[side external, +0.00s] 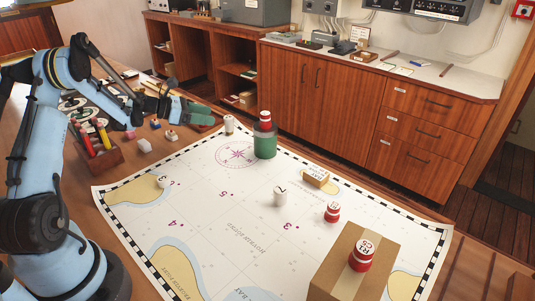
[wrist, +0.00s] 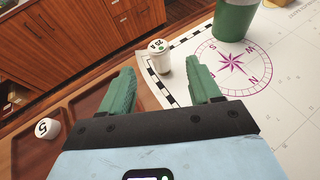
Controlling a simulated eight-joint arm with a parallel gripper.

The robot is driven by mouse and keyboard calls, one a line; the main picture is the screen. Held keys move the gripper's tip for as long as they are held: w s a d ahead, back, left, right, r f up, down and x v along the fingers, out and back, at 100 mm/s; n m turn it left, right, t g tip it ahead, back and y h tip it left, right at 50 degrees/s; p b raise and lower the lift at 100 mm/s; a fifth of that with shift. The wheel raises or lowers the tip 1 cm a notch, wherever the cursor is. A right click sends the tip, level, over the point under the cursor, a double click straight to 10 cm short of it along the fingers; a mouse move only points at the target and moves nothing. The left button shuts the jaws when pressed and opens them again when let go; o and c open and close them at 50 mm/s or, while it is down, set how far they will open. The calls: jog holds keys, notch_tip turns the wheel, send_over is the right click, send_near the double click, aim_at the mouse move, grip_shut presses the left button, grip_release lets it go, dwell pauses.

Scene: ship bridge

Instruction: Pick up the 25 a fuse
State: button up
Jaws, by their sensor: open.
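The 25 A fuse (wrist: 160,62) is a small white cylinder with dark lettering on its top. In the wrist view it stands upright on the chart's checkered border, beyond and between my green fingertips. In the side view the fuse (side external: 229,124) stands at the chart's far left corner, left of the green cylinder. My gripper (wrist: 162,78) is open and empty, with its fingers apart and pointing towards the fuse. In the side view my gripper (side external: 207,112) is just left of the fuse. I cannot tell the exact gap.
A green cylinder (side external: 265,144) with a red-and-white piece (side external: 265,118) on top stands right of the fuse. A white piece marked 5 (wrist: 47,128) is in a wooden tray at left. The chart (side external: 215,205) carries several other pieces and a cardboard box (side external: 338,272). Cabinets (side external: 330,100) stand behind.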

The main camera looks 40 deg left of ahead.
aim_at(228, 117)
jog(key=x, duration=0.8)
jog(key=shift+w+f, duration=0.1)
jog(key=shift+w, duration=0.1)
jog(key=shift+c, duration=0.2)
jog(key=c, duration=1)
